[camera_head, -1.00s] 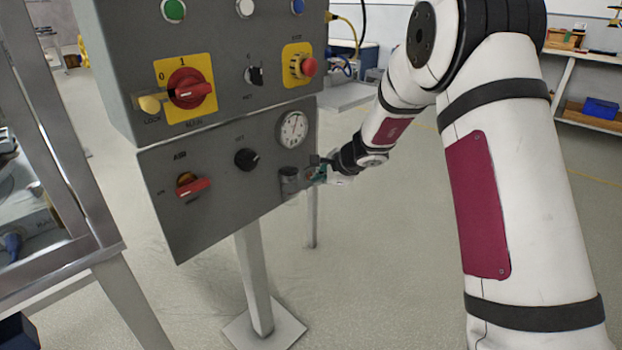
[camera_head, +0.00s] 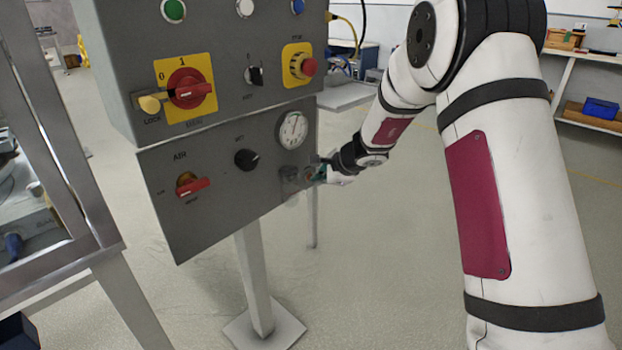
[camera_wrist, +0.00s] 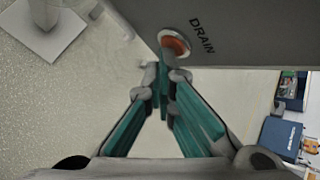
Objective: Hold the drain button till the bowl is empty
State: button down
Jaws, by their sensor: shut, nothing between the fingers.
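The drain button (camera_wrist: 175,43) is orange-red in a metal ring, beside the word DRAIN on the grey panel (camera_wrist: 240,35) in the wrist view. My gripper (camera_wrist: 164,78) is shut and empty, its teal fingers meeting at the tips. The tips overlap the button's lower left edge in the picture; I cannot tell whether they press it. In the head view my gripper (camera_head: 316,173) is at the panel's lower right corner and hides the button. The bowl (camera_head: 290,183) hangs just left of it and looks pale and see-through; its liquid level is too small to tell.
A round gauge (camera_head: 293,130) sits above the bowl. A red-handled AIR valve (camera_head: 193,187) and a black knob (camera_head: 247,159) are on the same panel. A red emergency stop (camera_head: 307,67) is above. A metal frame (camera_head: 75,170) stands at left. Floor right of the panel is clear.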

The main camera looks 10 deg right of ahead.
jog(key=shift+s+d+b, duration=0.45)
jog(key=shift+s+b, duration=0.15)
jog(key=shift+s, duration=0.05)
jog(key=s+d+b, duration=0.1)
jog(key=s, duration=0.1)
jog(key=s+d+b, duration=0.1)
jog(key=s+d, duration=0.1)
jog(key=shift+b, duration=0.35)
jog(key=shift+r, duration=0.1)
